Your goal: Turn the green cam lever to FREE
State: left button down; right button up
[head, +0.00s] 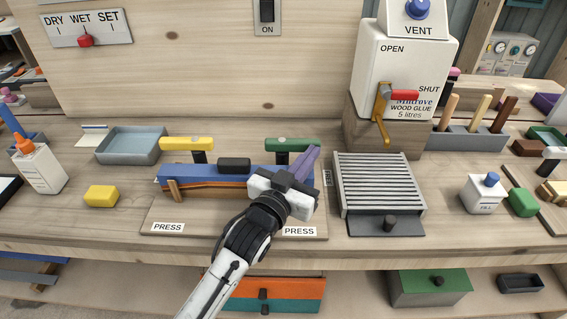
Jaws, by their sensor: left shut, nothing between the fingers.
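The green cam lever (288,144) lies crosswise on a dark post at the right end of the blue curved form (205,172). My left gripper (312,153) is shut and empty. Its purple fingers point up and away, with the tips at the right end of the green lever; I cannot tell whether they touch it. The gripper hides the right part of the form. A small upright label (327,178) just right of the gripper is partly readable. A yellow lever (186,144) lies crosswise at the form's left end. My right gripper is not in view.
PRESS labels (168,227) mark the board's front. A ribbed grey rack (376,182) stands close to the right, with the glue dispenser (400,75) behind it. A grey-blue tray (131,146) and yellow block (101,196) are at left. The bench between block and board is clear.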

pick_arm(q)
jog(key=shift+r, duration=0.1)
dwell(0.6)
jog(key=v, duration=1)
jog(key=shift+s+a, duration=0.1)
